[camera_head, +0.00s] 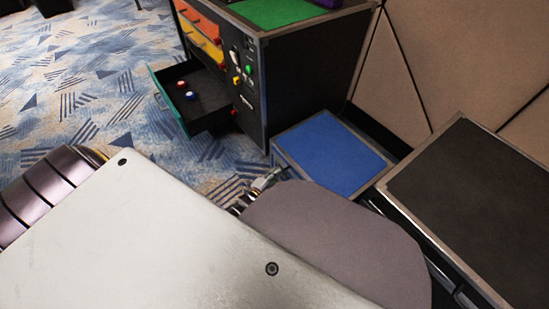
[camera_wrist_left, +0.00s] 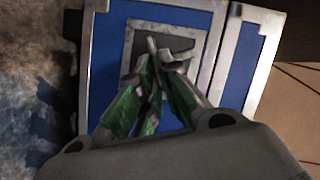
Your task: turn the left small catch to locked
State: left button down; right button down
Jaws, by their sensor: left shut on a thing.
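My left gripper (camera_head: 266,180) is low at the near left side of a blue-topped case (camera_head: 330,150) in the head view, partly hidden behind my own body. In the left wrist view its green-sided fingers (camera_wrist_left: 155,62) are closed together over a grey plate (camera_wrist_left: 138,38) set in a blue panel (camera_wrist_left: 105,50). They are shut on a small catch (camera_wrist_left: 152,45), mostly hidden between the fingertips. I cannot tell whether it is turned to locked. My right gripper is in neither view.
A dark cabinet (camera_head: 310,80) with an open drawer (camera_head: 185,125) holding a red and a blue button-like piece stands behind. A dark-topped case (camera_head: 480,200) is at the right, near a beige padded wall (camera_head: 440,50). Patterned carpet (camera_head: 90,90) is open at the left.

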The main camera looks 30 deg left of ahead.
pick_arm(q)
jog(key=shift+w+f+m+t+y, duration=0.1)
jog(key=shift+f+m+t+y, duration=0.15)
jog(key=shift+m, duration=0.45)
jog(key=shift+f+m+t+y, duration=0.15)
jog(key=shift+m+t, duration=0.2)
jog(key=shift+m, duration=0.35)
jog(key=shift+d, duration=0.15)
dwell(0.6)
jog(key=c, duration=1.6)
grip_release()
jog(key=shift+s+f, duration=0.1)
jog(key=shift+s, duration=0.6)
jog(key=shift+s, duration=0.4)
jog(key=shift+s+r, duration=0.2)
jog(key=shift+s, duration=2.35)
jog(key=shift+s+r, duration=0.2)
jog(key=shift+s, duration=2.3)
